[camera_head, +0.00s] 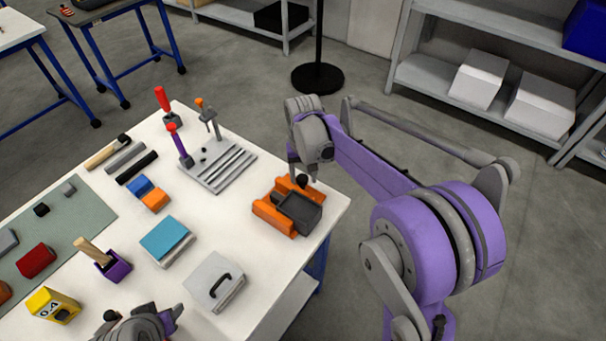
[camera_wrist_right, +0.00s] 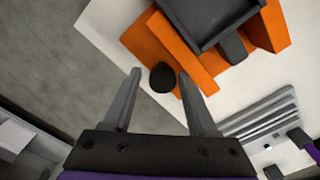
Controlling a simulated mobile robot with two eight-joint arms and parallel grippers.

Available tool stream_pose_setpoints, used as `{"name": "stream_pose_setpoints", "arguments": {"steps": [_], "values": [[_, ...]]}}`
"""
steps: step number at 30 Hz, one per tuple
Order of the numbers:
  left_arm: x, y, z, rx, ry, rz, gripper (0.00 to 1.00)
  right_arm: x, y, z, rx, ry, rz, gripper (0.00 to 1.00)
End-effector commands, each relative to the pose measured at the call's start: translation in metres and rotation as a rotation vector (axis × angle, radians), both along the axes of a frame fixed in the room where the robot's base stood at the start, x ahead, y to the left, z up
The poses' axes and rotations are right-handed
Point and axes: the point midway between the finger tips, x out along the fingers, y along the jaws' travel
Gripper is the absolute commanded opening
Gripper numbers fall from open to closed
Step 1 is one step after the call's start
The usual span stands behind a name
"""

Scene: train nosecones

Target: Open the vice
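The vice (camera_head: 270,216) is orange with a dark grey box-shaped block in its middle. It stands near the right corner of the white table. It also shows at the top of the right wrist view (camera_wrist_right: 190,55), with a round black knob (camera_wrist_right: 163,77) on its near side. My right gripper (camera_head: 298,172) is over the knob's side of the vice. In the right wrist view its two fingers (camera_wrist_right: 160,74) are apart, with the knob between their tips; I see gaps on both sides. My left gripper (camera_head: 140,326) shows only partly at the bottom edge; its fingers cannot be made out.
A grey slotted plate (camera_head: 222,170) with upright red- and orange-topped tools stands left of the vice. A grey case (camera_head: 214,281) with a black handle and a blue-topped box (camera_head: 166,240) lie nearer. The white tabletop (camera_head: 245,240) is bare between the case and vice.

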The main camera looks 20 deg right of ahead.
Motion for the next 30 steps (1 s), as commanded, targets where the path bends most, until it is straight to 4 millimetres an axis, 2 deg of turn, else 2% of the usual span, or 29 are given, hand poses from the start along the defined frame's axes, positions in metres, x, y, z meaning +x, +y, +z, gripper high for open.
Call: {"name": "stream_pose_setpoints", "arguments": {"steps": [20, 26, 30], "values": [[0.000, 0.000, 0.001, 0.000, -0.001, 0.000, 0.50, 0.002, 0.004, 0.002, 0.009, -0.002, -0.005, 0.72], [0.002, 0.000, 0.006, 0.000, -0.004, 0.000, 0.50, 0.002, 0.004, 0.003, 0.008, -0.004, -0.126, 0.72], [0.005, 0.000, 0.013, 0.000, -0.009, 0.000, 0.50, 0.003, 0.003, 0.004, 0.007, -0.005, -0.300, 0.72]]}}
